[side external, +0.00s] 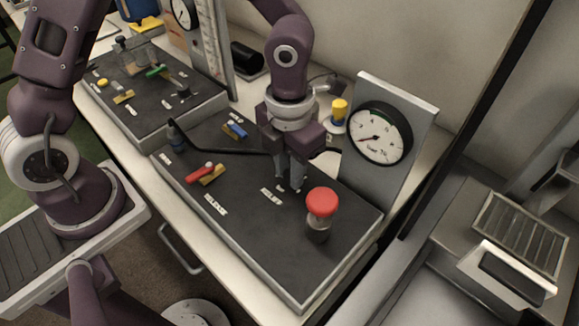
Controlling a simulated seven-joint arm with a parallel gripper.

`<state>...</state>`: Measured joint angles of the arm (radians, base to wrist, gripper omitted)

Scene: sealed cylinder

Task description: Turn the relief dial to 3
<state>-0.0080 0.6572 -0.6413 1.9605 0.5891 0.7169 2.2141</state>
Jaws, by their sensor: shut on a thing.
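My gripper (290,183) points down at the dark control panel (245,230), its fingers shut at the panel surface around what appears to be the relief dial. The fingers hide nearly all of the dial, so its pointer and setting cannot be read. Small white marks show on the panel around the fingertips. A white label (272,197) lies just left of the fingers; its text is too small to read surely. A round gauge (378,138) with a white face and red needle stands behind the panel, to the right of my gripper.
A red-capped knob (321,203) stands upright close to the right of my gripper. A red lever (200,174) and a blue lever (236,130) lie to the left. A dark hose (225,151) crosses the panel. A second panel (150,95) is at the upper left.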

